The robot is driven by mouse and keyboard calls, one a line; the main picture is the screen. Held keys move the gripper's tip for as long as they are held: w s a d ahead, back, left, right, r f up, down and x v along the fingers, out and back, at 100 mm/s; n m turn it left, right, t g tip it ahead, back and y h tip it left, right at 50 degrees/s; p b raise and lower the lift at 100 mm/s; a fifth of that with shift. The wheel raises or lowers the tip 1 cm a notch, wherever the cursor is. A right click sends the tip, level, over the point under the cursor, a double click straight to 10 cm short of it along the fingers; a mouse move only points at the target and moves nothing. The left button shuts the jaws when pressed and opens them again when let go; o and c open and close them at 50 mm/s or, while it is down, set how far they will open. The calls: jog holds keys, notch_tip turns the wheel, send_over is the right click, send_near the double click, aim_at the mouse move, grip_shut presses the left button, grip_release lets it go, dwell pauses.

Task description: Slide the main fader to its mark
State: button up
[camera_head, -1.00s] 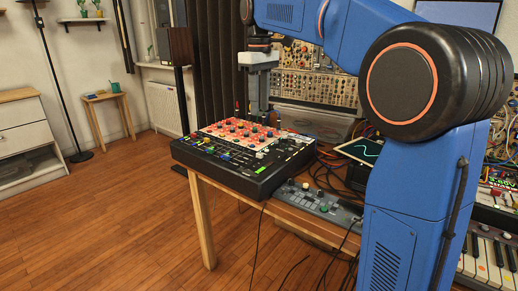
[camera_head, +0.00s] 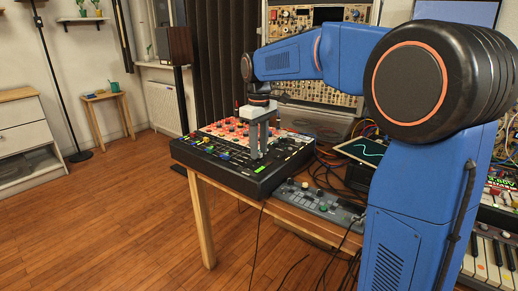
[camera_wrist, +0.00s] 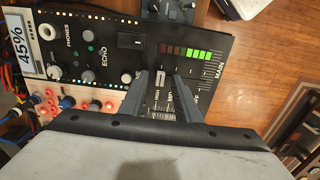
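The black mixer (camera_head: 225,175) lies on the table, and its panel also shows in the wrist view (camera_wrist: 120,60). My gripper (camera_head: 258,156) points down over its near right part. In the wrist view my gripper (camera_wrist: 162,78) has its two grey fingers apart. A pale fader cap (camera_wrist: 160,76) shows between the fingertips; I cannot tell whether either finger touches it. The word MAIN is printed to its right, beside lit green level lights (camera_wrist: 198,54). The fader's mark cannot be made out. The fingers hide part of the slots and scales.
Several knobs and coloured cables (camera_wrist: 50,105) crowd the left of the panel in the wrist view. A small grey device (camera_head: 318,203) lies on the table (camera_head: 285,214) in front of the mixer. A modular rack (camera_head: 320,90) stands behind. Wooden floor is clear at the left.

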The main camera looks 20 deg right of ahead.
aim_at(243, 169)
jog(key=shift+f, duration=0.2)
grip_shut()
jog(key=shift+s+a, duration=0.75)
jog(key=shift+a, duration=0.3)
jog(key=shift+s+a, duration=0.8)
jog(key=shift+a, duration=0.3)
jog(key=shift+s+a, duration=0.75)
jog(key=shift+a, duration=0.3)
grip_release()
jog(key=shift+r, duration=0.1)
notch_tip(243, 169, up, 17)
jog(key=shift+r, duration=0.15)
